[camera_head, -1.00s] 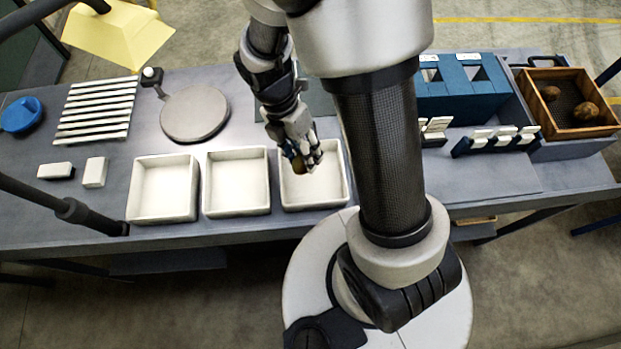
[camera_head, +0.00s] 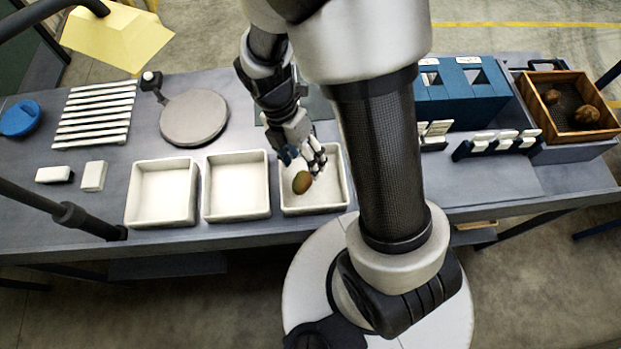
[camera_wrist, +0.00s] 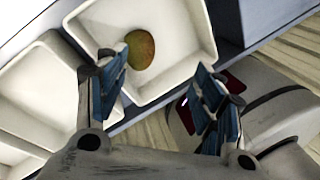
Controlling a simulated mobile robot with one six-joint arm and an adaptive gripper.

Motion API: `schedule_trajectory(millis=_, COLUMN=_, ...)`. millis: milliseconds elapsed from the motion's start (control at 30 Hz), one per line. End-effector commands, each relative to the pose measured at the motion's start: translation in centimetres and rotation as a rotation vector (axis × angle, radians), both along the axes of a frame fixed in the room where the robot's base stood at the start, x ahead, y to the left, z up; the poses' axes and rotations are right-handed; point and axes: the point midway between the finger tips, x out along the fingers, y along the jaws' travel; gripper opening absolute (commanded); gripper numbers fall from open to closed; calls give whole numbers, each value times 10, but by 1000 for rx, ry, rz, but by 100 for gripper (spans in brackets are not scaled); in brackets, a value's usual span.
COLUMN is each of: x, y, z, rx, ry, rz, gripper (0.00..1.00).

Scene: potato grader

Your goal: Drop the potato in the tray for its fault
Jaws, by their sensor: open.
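The brown potato (camera_head: 302,182) is in the rightmost of three white trays (camera_head: 331,201), clear of my fingers. In the wrist view the potato (camera_wrist: 139,49) shows brown with a greenish tint, over the floor of the tray (camera_wrist: 178,30); I cannot tell if it rests or is still falling. My gripper (camera_head: 304,160) is over that tray, its fingers just behind the potato. In the wrist view my gripper (camera_wrist: 158,88) has its fingers spread, with nothing between them.
The middle tray (camera_head: 237,209) and left tray (camera_head: 162,217) look empty. A round grey plate (camera_head: 194,117) and a slatted rack (camera_head: 95,115) lie behind. A wooden crate (camera_head: 543,94) with potatoes stands at the far right.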

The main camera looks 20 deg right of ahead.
Motion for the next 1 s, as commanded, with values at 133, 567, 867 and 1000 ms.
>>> schedule_trajectory(millis=133, x=3, y=1, z=8, rx=0, ry=-2, rz=0, gripper=62)
schedule_trajectory(millis=567, x=25, y=14, z=88, rx=1, ry=-5, rz=1, gripper=62)
schedule_trajectory(millis=867, x=31, y=18, z=114, rx=0, ry=-1, rz=1, gripper=62)
schedule_trajectory(millis=1000, x=31, y=18, z=115, rx=0, ry=0, rz=0, gripper=62)
